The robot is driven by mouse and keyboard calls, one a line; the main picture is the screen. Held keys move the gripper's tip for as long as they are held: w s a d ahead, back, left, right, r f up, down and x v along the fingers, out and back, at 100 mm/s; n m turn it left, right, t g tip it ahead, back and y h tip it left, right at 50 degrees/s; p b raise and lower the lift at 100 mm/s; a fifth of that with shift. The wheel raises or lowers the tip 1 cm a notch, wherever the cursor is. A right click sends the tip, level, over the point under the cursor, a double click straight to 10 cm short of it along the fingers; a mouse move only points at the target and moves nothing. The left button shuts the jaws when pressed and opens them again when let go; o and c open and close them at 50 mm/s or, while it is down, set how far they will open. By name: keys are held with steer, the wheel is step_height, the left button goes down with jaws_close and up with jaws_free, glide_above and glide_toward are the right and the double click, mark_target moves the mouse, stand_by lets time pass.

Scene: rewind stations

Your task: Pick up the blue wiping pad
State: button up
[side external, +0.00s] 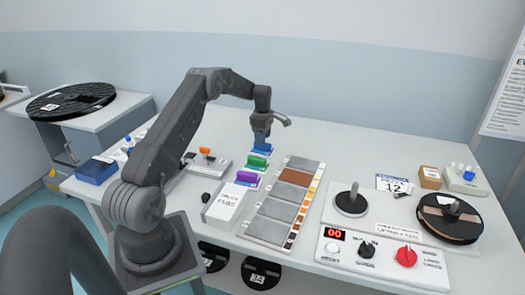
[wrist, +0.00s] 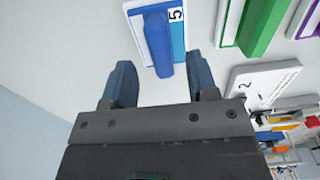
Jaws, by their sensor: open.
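The blue wiping pad (side external: 263,152) lies on the table at the far end of a short row of coloured pads. In the wrist view the blue pad (wrist: 158,38) has a raised blue handle, a pale base and a label reading 5. My gripper (side external: 262,140) points down just above it, and from the side its fingers partly overlap the pad. In the wrist view my gripper (wrist: 160,62) is open, with one finger on each side of the handle's near end. The fingers look apart from the handle.
A green pad (side external: 257,162) and a purple pad (side external: 247,179) stand close by, nearer the camera. A long panel of grey and brown plates (side external: 271,233) lies to their right. A white box (side external: 226,204) is in front. Table behind the blue pad is clear.

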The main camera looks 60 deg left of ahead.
mark_target(263, 148)
step_height(263, 148, down, 3)
steer(key=shift+s+f, duration=0.1)
steer(key=shift+f, duration=0.1)
jaws_close()
stand_by(0.4)
